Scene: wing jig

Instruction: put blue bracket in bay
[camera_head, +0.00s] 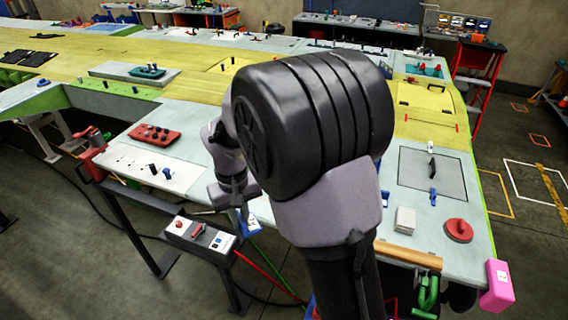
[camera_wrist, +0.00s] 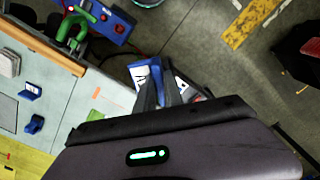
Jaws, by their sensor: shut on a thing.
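My gripper (camera_wrist: 162,98) is shut on a blue bracket (camera_wrist: 156,72), with white, black-marked surfaces beside it in the wrist view. In the head view the bracket (camera_head: 241,222) shows below my wrist, near the table's front edge; my arm hides much of the gripper (camera_head: 236,208). Two other small blue pieces stand on the right part of the table, one (camera_head: 433,196) by the outlined square and one (camera_head: 385,198) beside my arm. A dark-outlined grey square (camera_head: 450,185) lies there; I cannot tell whether it is the bay.
A white block (camera_head: 404,221), a red disc (camera_head: 459,231), an orange bar (camera_head: 408,254) and a pink box (camera_head: 497,286) are at the right front. A green clamp (camera_head: 428,293) hangs at the edge. A control box (camera_head: 200,237) stands at the left front.

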